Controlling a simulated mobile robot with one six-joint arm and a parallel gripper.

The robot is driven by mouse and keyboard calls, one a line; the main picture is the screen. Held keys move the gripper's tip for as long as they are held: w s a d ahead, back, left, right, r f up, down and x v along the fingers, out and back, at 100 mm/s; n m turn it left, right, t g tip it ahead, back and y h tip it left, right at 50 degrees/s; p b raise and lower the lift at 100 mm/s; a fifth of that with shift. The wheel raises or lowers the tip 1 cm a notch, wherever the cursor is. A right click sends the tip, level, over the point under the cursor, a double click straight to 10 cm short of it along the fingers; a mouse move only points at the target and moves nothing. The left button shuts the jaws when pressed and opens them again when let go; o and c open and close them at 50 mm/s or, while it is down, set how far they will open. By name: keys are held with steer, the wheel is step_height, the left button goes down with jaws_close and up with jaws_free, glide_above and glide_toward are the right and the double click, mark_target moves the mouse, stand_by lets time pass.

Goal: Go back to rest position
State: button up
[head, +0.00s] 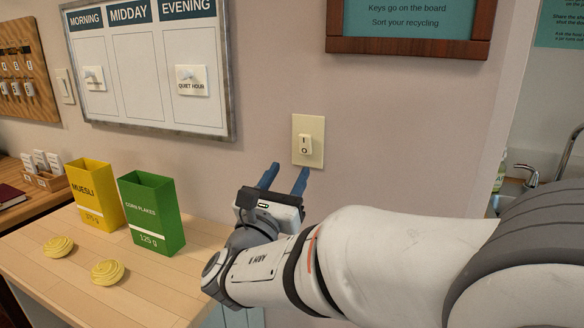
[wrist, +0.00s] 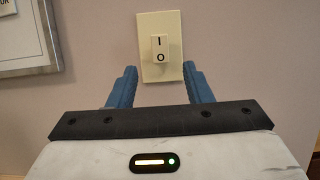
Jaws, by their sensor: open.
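My gripper (head: 285,172) is open and empty, with its two blue fingers apart and pointing at the wall. In the wrist view the fingers (wrist: 159,76) stand at the lower left and right of a cream wall switch (wrist: 160,47). The switch, marked I and O, also shows in the head view (head: 308,141), just above and right of the fingertips. I cannot tell whether the fingertips touch the wall. My arm stretches in from the right.
A wooden counter (head: 105,290) at lower left bears a yellow muesli box (head: 97,195), a green corn flakes box (head: 151,215) and two round yellow items (head: 107,272). A framed schedule board (head: 150,70) hangs above. A sink tap (head: 560,160) is at right.

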steer(key=s+d+f+m+g+h+p, duration=0.2)
steer(key=s+d+f+m+g, duration=0.2)
steer(key=d+m+g, duration=0.5)
steer(key=s+d+f+m+g+h+p, duration=0.1)
steer(key=s+d+f+m+g+p, duration=0.35)
steer(key=d, duration=0.85)
steer(key=s+d+f+m+g+y+p, duration=0.1)
steer(key=s+d+f+m+g+y, duration=0.1)
steer(key=s+f+m+g+y, duration=0.45)
steer(key=s+a+r+m+t+y+p, duration=0.1)
steer(key=s+a+r+m+y+p, duration=0.1)
steer(key=m, duration=1)
steer(key=shift+s+a+r+t+y+p, duration=0.45)
steer(key=shift+s+a+y, duration=0.6)
steer(key=shift+a, duration=0.55)
